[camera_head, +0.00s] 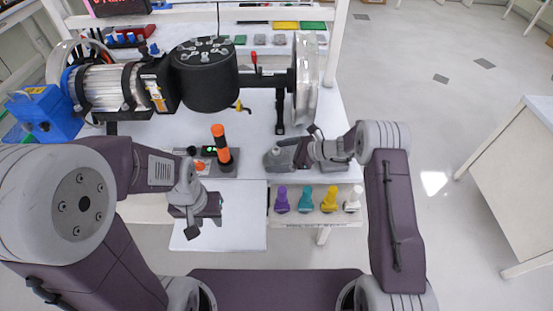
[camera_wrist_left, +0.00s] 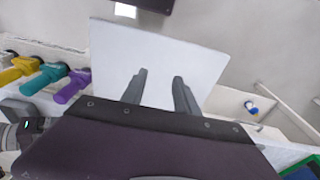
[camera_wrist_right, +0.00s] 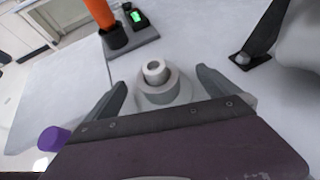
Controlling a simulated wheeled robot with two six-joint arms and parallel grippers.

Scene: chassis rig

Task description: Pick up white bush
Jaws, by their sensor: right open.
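The white bush (camera_head: 353,200) stands at the right end of a row of coloured bushes on the front rack, right of the yellow one. My right gripper (camera_head: 297,153) is above the table, behind and left of the white bush and apart from it. In the right wrist view it is open (camera_wrist_right: 160,85), with a pale grey stepped round piece (camera_wrist_right: 153,72) showing between its fingers; contact cannot be told. My left gripper (camera_head: 200,222) is over a white board (camera_head: 247,228). The left wrist view shows its fingers (camera_wrist_left: 155,80) apart and empty.
Purple (camera_head: 281,200), teal (camera_head: 306,200) and yellow (camera_head: 329,200) bushes share the rack. An orange-and-black handled tool (camera_head: 220,145) stands upright between my grippers. A large black-and-silver motor assembly (camera_head: 205,75) lies across the back. Open floor lies to the right.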

